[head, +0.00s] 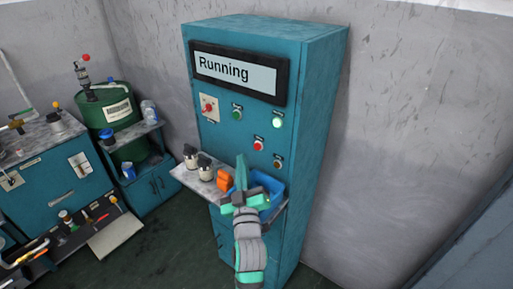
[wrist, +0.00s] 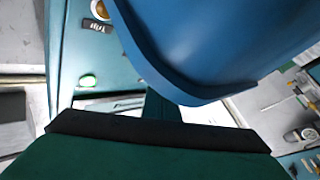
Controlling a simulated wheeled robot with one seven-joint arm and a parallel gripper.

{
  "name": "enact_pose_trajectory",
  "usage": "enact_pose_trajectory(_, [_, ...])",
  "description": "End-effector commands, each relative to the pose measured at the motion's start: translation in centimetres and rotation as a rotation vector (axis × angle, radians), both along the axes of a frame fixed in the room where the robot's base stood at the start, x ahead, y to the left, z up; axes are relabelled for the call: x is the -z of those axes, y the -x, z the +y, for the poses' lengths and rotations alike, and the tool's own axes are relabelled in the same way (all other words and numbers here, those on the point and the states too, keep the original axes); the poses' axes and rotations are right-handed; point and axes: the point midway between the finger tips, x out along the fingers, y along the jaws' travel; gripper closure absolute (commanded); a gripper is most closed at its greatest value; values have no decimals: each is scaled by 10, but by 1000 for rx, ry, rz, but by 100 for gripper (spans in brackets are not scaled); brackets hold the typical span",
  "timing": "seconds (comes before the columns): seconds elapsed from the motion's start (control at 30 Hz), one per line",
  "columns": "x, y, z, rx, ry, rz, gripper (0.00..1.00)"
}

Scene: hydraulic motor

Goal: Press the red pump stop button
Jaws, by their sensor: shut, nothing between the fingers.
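The tall teal control cabinet (head: 322,130) has a screen (head: 235,72) that reads "Running". A red button (head: 259,143) sits on its front, below a green button (head: 237,113) and a lit pale green one (head: 277,120). Another red knob (head: 209,106) is on a light plate at the left. I cannot read which red control is the pump stop. My gripper (head: 241,163) is shut and empty, pointing up in front of the panel, below and left of the lower red button in the picture. I cannot tell its gap to the panel.
A shelf (head: 184,174) on the cabinet holds two small jars (head: 205,168), an orange object (head: 223,180) and a blue bin (head: 272,184) beside my gripper. A large blue surface (wrist: 215,45) fills much of the wrist view. A green drum (head: 108,103) and workbenches stand left.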

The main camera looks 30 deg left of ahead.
Motion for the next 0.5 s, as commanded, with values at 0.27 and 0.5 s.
enact_pose_trajectory(0.27, [0,-30,-3,1,-1,0,100])
enact_pose_trajectory(0.5, [0,-40,-3,0,-1,1,100])
